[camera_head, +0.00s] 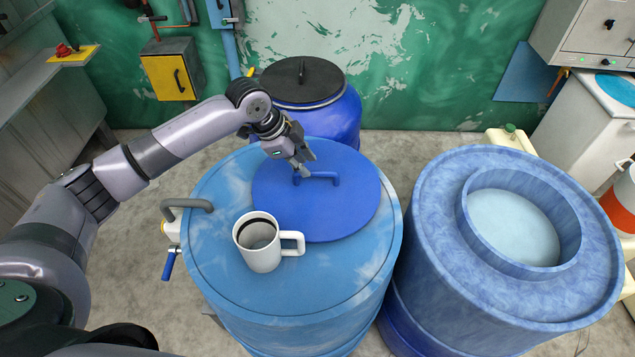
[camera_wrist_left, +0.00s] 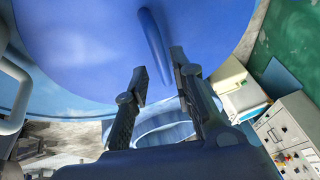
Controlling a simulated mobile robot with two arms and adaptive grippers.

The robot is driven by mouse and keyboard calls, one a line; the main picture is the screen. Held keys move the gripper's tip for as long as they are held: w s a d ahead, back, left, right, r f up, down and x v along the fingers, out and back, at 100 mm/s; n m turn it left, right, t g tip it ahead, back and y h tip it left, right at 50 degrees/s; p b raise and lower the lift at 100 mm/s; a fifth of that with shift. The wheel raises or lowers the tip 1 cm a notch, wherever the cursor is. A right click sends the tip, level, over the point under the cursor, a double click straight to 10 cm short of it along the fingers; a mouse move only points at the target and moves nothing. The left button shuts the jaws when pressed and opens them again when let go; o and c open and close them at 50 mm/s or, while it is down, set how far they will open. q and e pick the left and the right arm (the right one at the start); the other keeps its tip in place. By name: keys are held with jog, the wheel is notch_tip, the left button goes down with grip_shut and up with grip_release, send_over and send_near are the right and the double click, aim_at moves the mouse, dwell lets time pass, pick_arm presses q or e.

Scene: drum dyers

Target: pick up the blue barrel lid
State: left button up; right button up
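The blue barrel lid (camera_head: 330,215) is a flat round disc with a bar handle (camera_head: 322,175). It lies on top of the light blue barrel (camera_head: 215,250) in the middle of the head view. My left gripper (camera_head: 303,168) is over the lid at the left end of the handle. In the left wrist view the lid (camera_wrist_left: 85,50) fills the upper part, and the handle reaches down toward the gap between the fingertips (camera_wrist_left: 159,64). The fingers are apart and hold nothing. Whether they touch the handle, I cannot tell. My right gripper is not in view.
A white mug (camera_head: 260,248) stands on the barrel against or just over the lid's front left edge. An open blue drum (camera_head: 440,230) stands at right. A dark-lidded blue barrel (camera_head: 345,115) stands behind. A grey bent handle (camera_head: 187,205) sticks out at the barrel's left.

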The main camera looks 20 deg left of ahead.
aim_at(312, 173)
pick_arm(q)
jog(key=shift+f, duration=0.45)
jog(key=p+x, duration=0.2)
jog(key=x, duration=0.2)
jog(key=shift+w+d+f, duration=0.2)
jog(key=shift+d, duration=0.05)
jog(key=shift+f, duration=0.25)
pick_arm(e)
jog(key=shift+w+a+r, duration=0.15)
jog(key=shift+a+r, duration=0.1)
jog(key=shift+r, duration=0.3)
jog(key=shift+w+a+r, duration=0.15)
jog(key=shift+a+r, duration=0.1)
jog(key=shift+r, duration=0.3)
pick_arm(q)
jog(key=shift+c, duration=0.4)
grip_shut()
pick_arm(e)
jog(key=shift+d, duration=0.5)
pick_arm(q)
jog(key=shift+w, duration=0.1)
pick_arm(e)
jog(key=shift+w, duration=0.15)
